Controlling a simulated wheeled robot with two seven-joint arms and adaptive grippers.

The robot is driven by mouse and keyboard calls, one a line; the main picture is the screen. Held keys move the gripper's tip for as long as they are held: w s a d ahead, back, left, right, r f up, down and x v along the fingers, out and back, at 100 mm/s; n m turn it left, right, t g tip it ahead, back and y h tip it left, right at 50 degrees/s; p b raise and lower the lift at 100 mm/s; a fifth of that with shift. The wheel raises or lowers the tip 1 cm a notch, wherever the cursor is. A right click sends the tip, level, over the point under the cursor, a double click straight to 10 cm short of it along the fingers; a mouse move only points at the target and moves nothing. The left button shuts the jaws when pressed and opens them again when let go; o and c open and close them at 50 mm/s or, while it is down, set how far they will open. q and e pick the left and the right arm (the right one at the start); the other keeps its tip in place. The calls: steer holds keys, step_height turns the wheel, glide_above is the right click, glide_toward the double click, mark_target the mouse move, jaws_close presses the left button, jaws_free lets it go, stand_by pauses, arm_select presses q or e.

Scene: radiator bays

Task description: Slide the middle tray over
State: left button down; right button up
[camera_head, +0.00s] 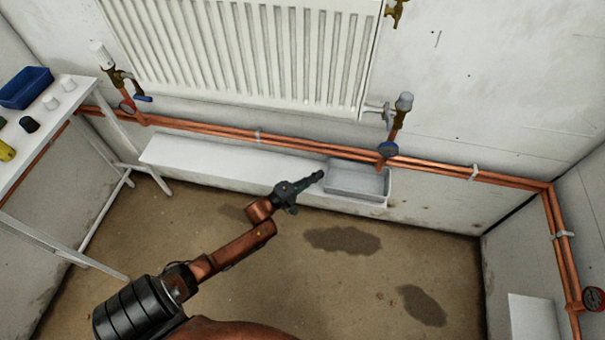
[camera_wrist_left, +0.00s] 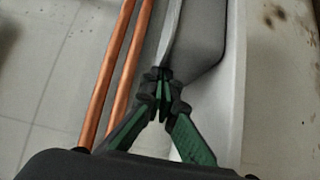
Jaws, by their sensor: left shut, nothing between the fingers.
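A grey shallow tray (camera_head: 358,182) sits at the right end of a low white ledge (camera_head: 225,167) under the radiator. It is the only tray I see on the ledge. My left gripper (camera_head: 321,175) is shut and empty, with its fingertips at the tray's left end. In the left wrist view the closed green-and-black fingers (camera_wrist_left: 163,78) point at the corner of the grey tray (camera_wrist_left: 202,35). I cannot tell whether they touch it. My right gripper is not in view.
A white table (camera_head: 75,92) with a blue bin (camera_head: 26,88) stands at the left. Dark stains (camera_head: 342,240) mark the open floor.

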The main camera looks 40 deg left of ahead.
arm_select(q)
steer(key=s+a, duration=0.1)
steer(key=a, duration=0.1)
steer(key=s+a, duration=0.1)
steer(key=shift+s+a+p, duration=0.15)
steer(key=shift+a+p, duration=0.15)
steer(key=shift+a, duration=0.05)
steer(key=shift+s+a+r+p, duration=0.15)
steer(key=shift+s+p, duration=0.15)
steer(key=shift+s, duration=0.3)
steer(key=shift+s+a+r+p, duration=0.1)
steer(key=shift+s+p, duration=0.2)
steer(key=shift+s, duration=0.3)
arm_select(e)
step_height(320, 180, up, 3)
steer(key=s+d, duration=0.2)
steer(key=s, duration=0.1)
arm_select(q)
steer(key=s+a+p, duration=0.1)
steer(key=s+p, duration=0.1)
steer(key=s, duration=0.5)
steer(key=shift+s+f, duration=0.15)
steer(key=shift+f, duration=0.1)
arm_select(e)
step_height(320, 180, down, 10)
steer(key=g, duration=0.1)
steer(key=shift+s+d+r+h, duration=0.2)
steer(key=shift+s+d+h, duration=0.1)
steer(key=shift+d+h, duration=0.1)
